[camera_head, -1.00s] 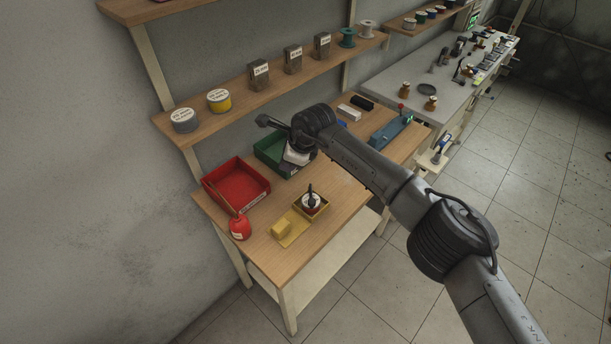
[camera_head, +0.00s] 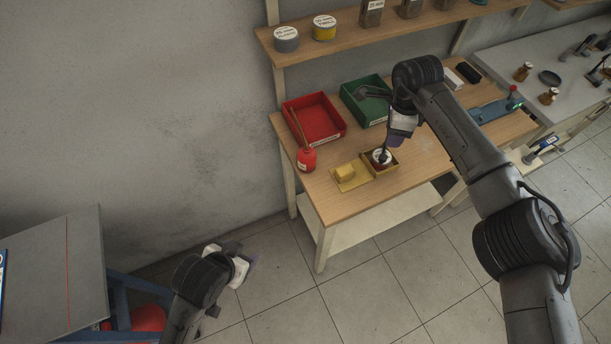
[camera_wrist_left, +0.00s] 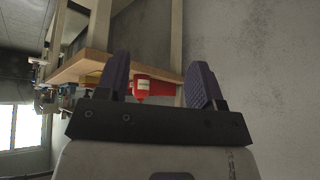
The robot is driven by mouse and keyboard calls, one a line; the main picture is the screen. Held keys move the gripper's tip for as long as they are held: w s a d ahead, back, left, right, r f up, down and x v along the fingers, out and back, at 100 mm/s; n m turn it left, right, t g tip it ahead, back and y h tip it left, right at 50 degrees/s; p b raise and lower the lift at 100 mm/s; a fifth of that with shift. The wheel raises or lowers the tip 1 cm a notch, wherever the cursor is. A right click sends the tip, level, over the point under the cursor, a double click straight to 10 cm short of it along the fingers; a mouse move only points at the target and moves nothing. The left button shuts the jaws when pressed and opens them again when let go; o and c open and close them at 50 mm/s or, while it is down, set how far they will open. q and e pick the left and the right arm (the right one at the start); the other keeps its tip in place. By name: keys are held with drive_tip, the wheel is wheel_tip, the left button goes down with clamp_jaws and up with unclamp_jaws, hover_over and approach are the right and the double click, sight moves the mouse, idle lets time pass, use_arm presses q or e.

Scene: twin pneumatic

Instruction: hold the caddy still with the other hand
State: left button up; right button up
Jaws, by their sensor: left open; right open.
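The yellow caddy (camera_head: 349,185) sits near the front edge of the wooden bench, with a yellow block (camera_head: 345,172) on its left part. Its right, box-like part holds a round white-topped pot with a dark upright handle (camera_head: 382,157). My right gripper (camera_head: 392,147) is open just above that handle; whether they touch is unclear. My left gripper (camera_head: 254,258) is open and empty, off the bench to the lower left, well apart from the caddy. Its spread fingers show in the left wrist view (camera_wrist_left: 160,85), with the red bottle (camera_wrist_left: 153,86) seen between them.
A red bin (camera_head: 316,120) and a green bin (camera_head: 366,101) stand behind the caddy. The red bottle with a long spout (camera_head: 306,159) stands at the bench's left end. A grey-topped table (camera_head: 50,270) is at lower left. Open floor lies between.

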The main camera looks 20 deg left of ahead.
use_arm(q)
drive_tip(key=w+r+t, duration=0.2)
drive_tip(key=w+r, duration=0.3)
drive_tip(key=w, duration=0.6)
drive_tip(key=n+h, duration=1)
drive_tip(key=n, duration=1.8)
approach(337, 174)
drive_tip(key=shift+t, duration=0.4)
drive_tip(key=x, duration=1.2)
drive_tip(key=shift+s+d+f, duration=0.1)
drive_tip(key=shift+d+f, duration=0.1)
drive_tip(key=shift+d, duration=0.05)
drive_tip(key=shift+y, duration=0.3)
